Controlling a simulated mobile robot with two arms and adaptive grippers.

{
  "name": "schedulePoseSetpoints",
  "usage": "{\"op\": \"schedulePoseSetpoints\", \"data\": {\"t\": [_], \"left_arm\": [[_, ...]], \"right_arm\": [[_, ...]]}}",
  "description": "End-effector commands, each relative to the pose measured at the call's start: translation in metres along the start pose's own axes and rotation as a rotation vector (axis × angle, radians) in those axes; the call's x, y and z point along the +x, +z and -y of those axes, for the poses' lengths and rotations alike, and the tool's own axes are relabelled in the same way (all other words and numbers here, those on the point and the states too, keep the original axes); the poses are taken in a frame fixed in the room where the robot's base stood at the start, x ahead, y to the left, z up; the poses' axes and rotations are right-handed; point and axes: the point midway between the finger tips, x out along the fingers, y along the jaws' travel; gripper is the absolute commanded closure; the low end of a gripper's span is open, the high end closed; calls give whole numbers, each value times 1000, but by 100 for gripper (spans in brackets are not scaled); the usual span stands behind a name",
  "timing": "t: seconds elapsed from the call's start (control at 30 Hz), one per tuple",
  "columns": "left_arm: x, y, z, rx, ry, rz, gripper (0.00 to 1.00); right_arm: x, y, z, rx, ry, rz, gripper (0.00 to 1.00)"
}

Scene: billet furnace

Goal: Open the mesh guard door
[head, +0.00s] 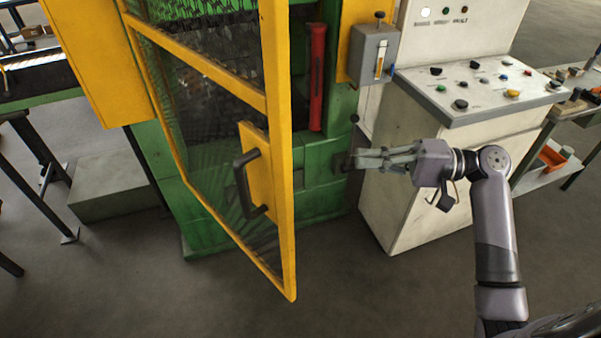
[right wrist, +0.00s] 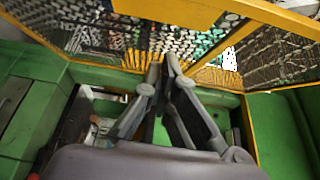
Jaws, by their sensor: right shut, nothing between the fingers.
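The mesh guard door (head: 279,135) has a yellow frame with dark mesh and stands swung partly open, its free edge toward me. Its black handle (head: 243,184) sits on a yellow plate on the door. My right gripper (head: 354,162) is to the right of the door's free edge, apart from the handle, with its fingers pointing left toward the green machine. Its fingertips are together and empty in the right wrist view (right wrist: 168,62), with yellow-framed mesh beyond them. My left gripper is not in view.
A white control console (head: 482,92) with buttons stands at the right, close to my right arm. A grey box (head: 374,54) and a red bar (head: 317,78) are on the green machine (head: 318,201). A yellow panel (head: 97,60) is at the left. The floor in front is clear.

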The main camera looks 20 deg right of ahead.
Motion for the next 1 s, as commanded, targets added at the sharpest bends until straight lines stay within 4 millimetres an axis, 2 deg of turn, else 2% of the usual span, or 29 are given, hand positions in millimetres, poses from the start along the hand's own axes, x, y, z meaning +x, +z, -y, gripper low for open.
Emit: {"op": "schedulePoseSetpoints", "data": {"t": [0.1, 0.27, 0.67, 0.8, 1.0], "left_arm": [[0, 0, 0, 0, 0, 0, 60], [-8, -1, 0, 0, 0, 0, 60], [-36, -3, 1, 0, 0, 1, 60], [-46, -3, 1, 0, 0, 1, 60], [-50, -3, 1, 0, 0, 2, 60]], "right_arm": [[0, 12, 14, -26, -15, 40, 100], [18, 13, 18, -26, -19, 43, 100], [102, 16, 20, -25, -21, 41, 100], [115, 33, 18, -22, -18, 39, 100], [124, 43, 16, -25, -15, 38, 100]]}}
